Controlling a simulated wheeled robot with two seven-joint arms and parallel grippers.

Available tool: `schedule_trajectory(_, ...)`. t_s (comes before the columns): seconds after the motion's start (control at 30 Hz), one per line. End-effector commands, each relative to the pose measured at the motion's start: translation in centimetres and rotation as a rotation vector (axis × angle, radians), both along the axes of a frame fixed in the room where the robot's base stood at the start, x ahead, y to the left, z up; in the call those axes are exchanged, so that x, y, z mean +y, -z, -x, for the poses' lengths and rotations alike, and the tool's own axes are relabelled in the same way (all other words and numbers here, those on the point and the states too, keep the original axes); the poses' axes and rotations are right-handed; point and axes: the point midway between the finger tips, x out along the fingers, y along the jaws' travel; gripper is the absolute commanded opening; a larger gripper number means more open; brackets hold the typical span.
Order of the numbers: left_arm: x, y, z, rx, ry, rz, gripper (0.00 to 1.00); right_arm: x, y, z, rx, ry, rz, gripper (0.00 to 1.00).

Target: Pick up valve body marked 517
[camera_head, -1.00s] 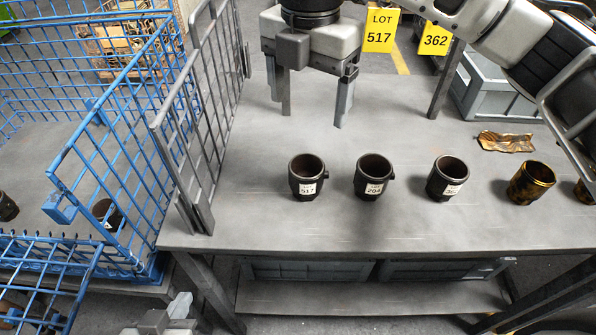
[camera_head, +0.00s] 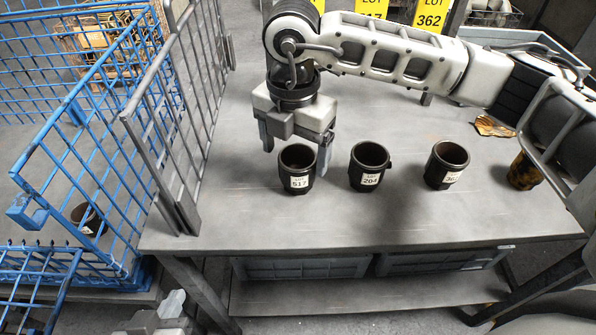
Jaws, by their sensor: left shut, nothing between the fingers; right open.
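The dark valve body marked 517 (camera_head: 297,171) stands upright on the grey table, leftmost in a row. My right gripper (camera_head: 294,158) is open and pointing down, just behind and above it. One finger is left of its rim and the other reaches down along its right side. I cannot tell whether they touch it. Valve bodies marked 204 (camera_head: 369,168) and, partly legible, 36 (camera_head: 445,167) stand to the right. My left gripper (camera_head: 163,316) is shut and empty, low at the bottom left edge, partly cut off.
A grey mesh fence (camera_head: 172,130) stands on the left of the table (camera_head: 400,222). A blue wire crate (camera_head: 70,110) lies beyond it, with a dark part (camera_head: 86,218) inside. A brown mottled part (camera_head: 522,172) stands at the right. Yellow lot signs (camera_head: 430,14) are behind.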

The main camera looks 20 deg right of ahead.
Motion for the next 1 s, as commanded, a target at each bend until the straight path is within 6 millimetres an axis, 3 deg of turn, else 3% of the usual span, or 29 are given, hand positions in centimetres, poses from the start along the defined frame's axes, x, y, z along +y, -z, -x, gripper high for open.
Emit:
schedule_trajectory(0.3, 0.0, -0.2, 0.1, 0.003, 0.0, -0.001, 0.0, -0.4, 4.3, 0.7, 0.003, -0.001, 0.001, 0.82)
schedule_trajectory(0.63, 0.0, 0.0, 0.1, 0.006, -0.001, -0.002, 0.0, -0.4, 5.0, 0.6, 0.001, -0.002, -0.001, 0.82)
schedule_trajectory(0.83, 0.0, 0.0, 0.0, 0.005, -0.001, -0.002, 0.0, -0.4, 5.0, 0.6, 0.001, -0.001, -0.001, 0.26)
schedule_trajectory(0.87, 0.0, -0.1, 0.0, 0.005, -0.001, -0.002, 0.0, -0.4, 5.0, 0.6, 0.001, -0.001, -0.001, 0.21)
schedule_trajectory(1.0, 0.1, -0.1, 0.0, 0.004, -0.001, -0.003, 0.0, -0.4, 4.9, 0.6, -0.002, -0.002, -0.001, 0.21)
